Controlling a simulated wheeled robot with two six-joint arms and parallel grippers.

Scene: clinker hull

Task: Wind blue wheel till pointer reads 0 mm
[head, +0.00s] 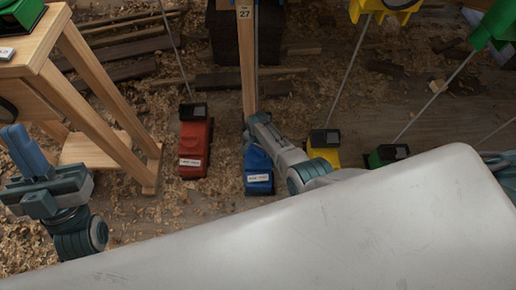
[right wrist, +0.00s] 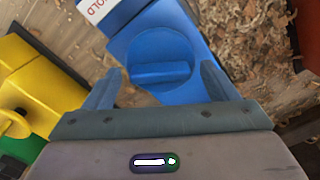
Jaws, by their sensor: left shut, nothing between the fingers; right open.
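The blue wheel (right wrist: 165,58) is a round disc with a raised bar across it, on top of a blue box in the right wrist view. The blue box (head: 259,172) stands on the floor in the head view, its wheel hidden there by my right arm. My right gripper (right wrist: 160,85) is open, its fingers apart on either side of the wheel's near part; I cannot tell whether they touch it. My left gripper (head: 16,140) is shut and empty at the far left, away from the wheel. I cannot make out a pointer or its mm reading.
A red box (head: 196,148) stands left of the blue one; yellow (head: 324,148) and green (head: 386,155) boxes stand right. Thin rods slope up from several boxes. A wooden post marked 27 (head: 246,60) rises behind. A wooden trestle (head: 105,85) is at left; a pale hull (head: 330,240) fills the front.

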